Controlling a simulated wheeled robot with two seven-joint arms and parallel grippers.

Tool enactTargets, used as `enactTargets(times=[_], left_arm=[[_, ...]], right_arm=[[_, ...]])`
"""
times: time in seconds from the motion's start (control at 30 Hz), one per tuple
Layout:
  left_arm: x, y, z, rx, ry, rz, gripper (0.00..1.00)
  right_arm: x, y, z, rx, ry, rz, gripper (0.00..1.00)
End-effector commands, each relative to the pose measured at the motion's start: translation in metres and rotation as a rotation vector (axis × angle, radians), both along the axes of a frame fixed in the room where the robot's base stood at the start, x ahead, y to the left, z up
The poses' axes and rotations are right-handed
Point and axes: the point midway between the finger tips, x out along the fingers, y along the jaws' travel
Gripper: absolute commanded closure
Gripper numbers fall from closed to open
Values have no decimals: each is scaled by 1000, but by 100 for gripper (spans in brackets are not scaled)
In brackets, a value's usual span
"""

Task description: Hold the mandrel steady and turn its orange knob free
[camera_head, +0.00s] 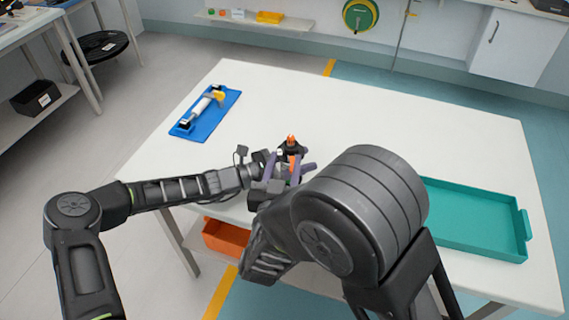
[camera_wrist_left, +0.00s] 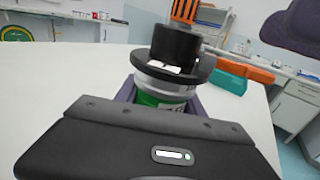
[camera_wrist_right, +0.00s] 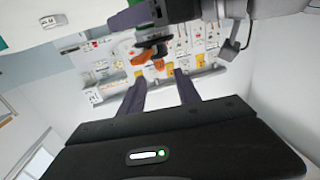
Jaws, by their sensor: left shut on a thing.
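The mandrel (camera_head: 291,151) is dark with a wide flange and stands upright near the table's front edge. Its orange knob (camera_head: 291,139) is on top; in the left wrist view the knob (camera_wrist_left: 185,10) is cut by the top edge. My left gripper (camera_head: 277,166) is shut around the mandrel's silver and green body (camera_wrist_left: 160,98), below the black flange (camera_wrist_left: 178,65). My right gripper (camera_wrist_right: 160,80) is open, its purple fingers apart and empty. In the right wrist view the orange knob (camera_wrist_right: 141,58) shows just beyond the fingertips, near the gap between them.
A blue tray (camera_head: 228,101) with a white and yellow tool lies at the far left of the table. An empty teal tray (camera_head: 522,232) lies at the right. My right arm covers the table's front middle. The table's back middle is clear.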

Motion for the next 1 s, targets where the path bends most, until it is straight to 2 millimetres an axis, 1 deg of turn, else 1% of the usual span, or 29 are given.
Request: enactTargets(times=[0.1, 0.43, 0.47, 0.73, 1.0], left_arm=[[0, 0, 0, 0, 0, 0, 100], [0, 0, 0, 0, 0, 0, 100], [0, 0, 0, 0, 0, 0, 52], [0, 0, 0, 0, 0, 0, 30], [0, 0, 0, 0, 0, 0, 29]], right_arm=[[-3, 0, 0, 0, -1, 0, 61], [-3, 0, 0, 0, 0, -1, 61], [-3, 0, 0, 0, 0, -1, 61], [-3, 0, 0, 0, 0, 0, 61], [-3, 0, 0, 0, 0, 0, 61]])
